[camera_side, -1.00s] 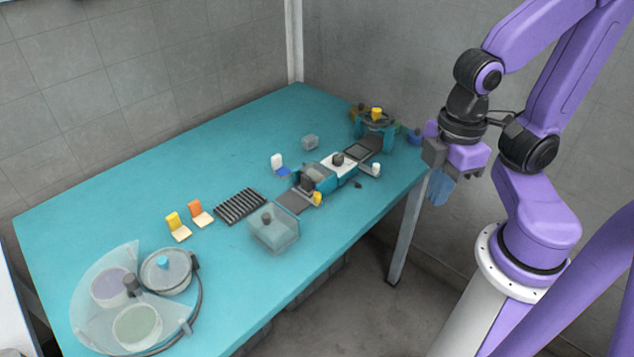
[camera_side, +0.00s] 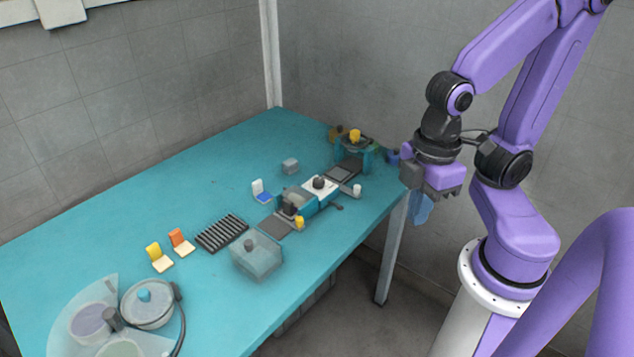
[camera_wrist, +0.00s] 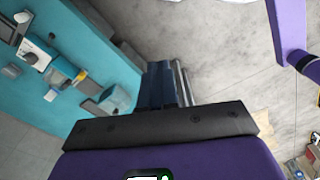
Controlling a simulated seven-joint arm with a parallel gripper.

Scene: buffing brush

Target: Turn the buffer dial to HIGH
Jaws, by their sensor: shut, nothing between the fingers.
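The buffer is a teal machine (camera_side: 292,206) with a white top panel, near the table's right edge in the side view. A round black knob (camera_side: 319,182), which looks like the dial, stands on that panel. The knob also shows at the far left of the wrist view (camera_wrist: 30,57). Its markings and setting are too small to read. My gripper (camera_side: 422,212) hangs to the right of the table, past its edge and well apart from the knob. Its blue fingers (camera_wrist: 166,82) are shut and empty in the wrist view.
A teal stand with a yellow knob (camera_side: 355,135) is behind the buffer. A clear box (camera_side: 257,257), a ribbed black rack (camera_side: 222,233) and clear-covered round pots (camera_side: 148,303) lie toward the left front. The teal table (camera_side: 110,200) has free room at back left.

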